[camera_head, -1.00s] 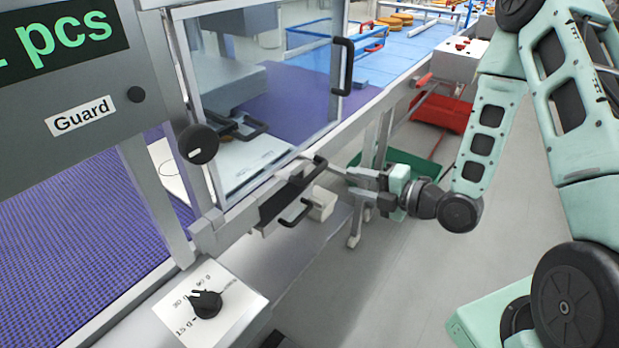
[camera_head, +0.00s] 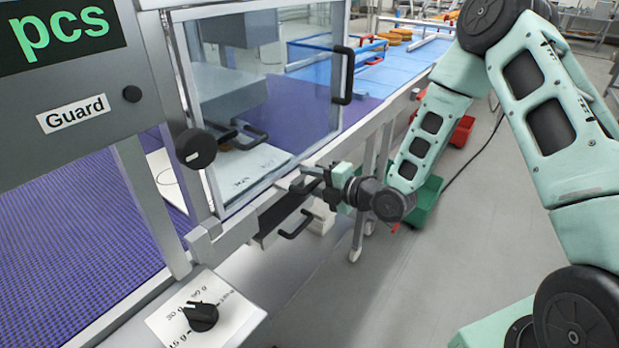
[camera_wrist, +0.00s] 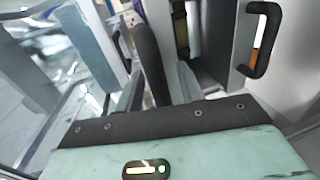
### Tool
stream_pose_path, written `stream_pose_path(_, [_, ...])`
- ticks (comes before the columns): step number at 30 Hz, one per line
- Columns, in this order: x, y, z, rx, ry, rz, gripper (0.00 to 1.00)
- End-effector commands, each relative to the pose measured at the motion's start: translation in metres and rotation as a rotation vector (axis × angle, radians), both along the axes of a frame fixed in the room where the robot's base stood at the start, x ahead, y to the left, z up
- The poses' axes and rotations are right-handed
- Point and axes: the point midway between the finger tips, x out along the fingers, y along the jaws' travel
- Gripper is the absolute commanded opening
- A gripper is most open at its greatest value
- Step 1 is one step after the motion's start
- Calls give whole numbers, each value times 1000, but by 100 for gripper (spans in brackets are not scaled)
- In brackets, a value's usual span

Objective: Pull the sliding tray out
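The sliding tray appears to be the dark, low unit (camera_head: 272,222) under the front rail, with a black bow handle (camera_head: 297,224) on its outer side. In the wrist view a similar black bow handle (camera_wrist: 268,42) stands on a pale panel at the right, beside a dark gap. My gripper (camera_head: 309,182) is at the rail, just above and behind that handle, by a second black bar. In the wrist view this dark bar (camera_wrist: 148,55) stands between my fingers (camera_wrist: 160,88), which look apart. Contact cannot be told. The gripper partly hides the bar in the head view.
A clear guard door (camera_head: 265,90) with a black handle (camera_head: 343,75) stands above the rail. A dial plate (camera_head: 205,312) is at the front. Red (camera_head: 463,131) and green (camera_head: 424,203) bins stand on the floor behind my arm. The grey floor (camera_head: 400,290) in front is open.

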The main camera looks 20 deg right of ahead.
Motion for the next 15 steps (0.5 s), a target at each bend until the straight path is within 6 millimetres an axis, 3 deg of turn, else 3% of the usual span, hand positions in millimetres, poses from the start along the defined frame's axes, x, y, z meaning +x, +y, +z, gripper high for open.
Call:
stream_pose_path(12, [7,5,-2,1,1,0,38])
stream_pose_path(15, [7,5,-2,1,1,0,10])
